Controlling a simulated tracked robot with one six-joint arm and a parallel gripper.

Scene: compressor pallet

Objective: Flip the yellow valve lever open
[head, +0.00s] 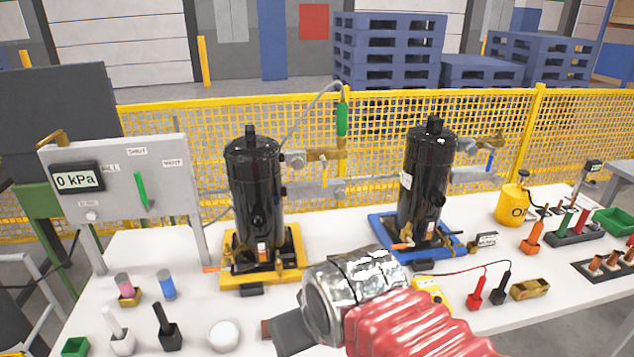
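No lever is plainly marked as the yellow valve lever. A small yellow upright piece (325,192) stands on the grey pipework between the two black compressors and could be it. An ochre handle-like piece (52,140) also shows at the top left of the grey panel. My gripper (290,332) is a dark grey shape at the lower middle, below the silver wrist and red sleeve of my arm. It is over the front of the white table, well in front of the pipework and apart from both pieces. Its fingers cannot be made out, so its opening is unclear.
The left compressor (254,185) stands on a yellow base, the right one (425,190) on a blue base. The grey panel (110,178) has a green lever and a 0 kPa display. Tools, a multimeter (432,294) and probes crowd the front. Yellow mesh fencing (500,125) stands behind.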

